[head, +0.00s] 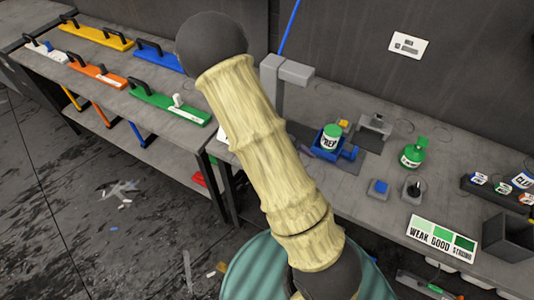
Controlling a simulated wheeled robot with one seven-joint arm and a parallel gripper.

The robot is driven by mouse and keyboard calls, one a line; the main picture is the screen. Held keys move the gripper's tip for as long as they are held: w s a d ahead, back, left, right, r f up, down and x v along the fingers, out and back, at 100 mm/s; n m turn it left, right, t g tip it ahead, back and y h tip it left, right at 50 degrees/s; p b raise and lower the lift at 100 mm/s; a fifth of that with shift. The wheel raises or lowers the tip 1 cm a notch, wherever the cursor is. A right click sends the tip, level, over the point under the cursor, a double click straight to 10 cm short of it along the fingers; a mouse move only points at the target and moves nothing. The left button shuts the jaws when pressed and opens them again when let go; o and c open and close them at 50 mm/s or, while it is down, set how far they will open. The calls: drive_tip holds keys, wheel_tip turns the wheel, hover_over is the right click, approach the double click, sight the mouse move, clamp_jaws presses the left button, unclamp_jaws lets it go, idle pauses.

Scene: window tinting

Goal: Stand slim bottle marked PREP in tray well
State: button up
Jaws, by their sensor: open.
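A white container with a green lid (330,138) bears a label that seems to read PREP. It appears upright in or just behind a blue holder (347,153) on the right-hand bench; I cannot tell how it is seated. A green bottle (411,155) with a white label stands upright to its right on the bare bench; its label is too small to read. I cannot tell which is the slim bottle. My gripper is not in view. My arm crosses the middle of the view and hides part of the bench.
A dark rack (466,185) with several small labelled pots and a dark open box (508,237) are at the right. A WEAK GOOD STRONG card (442,240) is at the bench front. A grey post (271,88) stands behind my arm. Coloured tools lie on the left bench (60,80).

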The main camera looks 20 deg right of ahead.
drive_tip(key=a+r+m+t+y, duration=0.6)
drive_tip(key=a+r+m+y, duration=0.2)
drive_tip(key=a+r, duration=0.3)
wheel_tip(320, 180, up, 2)
drive_tip(key=shift+s+a+t, duration=0.25)
drive_tip(key=shift+s+t, duration=0.05)
drive_tip(key=shift+s, duration=0.1)
drive_tip(key=c, duration=0.9)
drive_tip(key=shift+w, duration=0.15)
drive_tip(key=shift+c, duration=0.2)
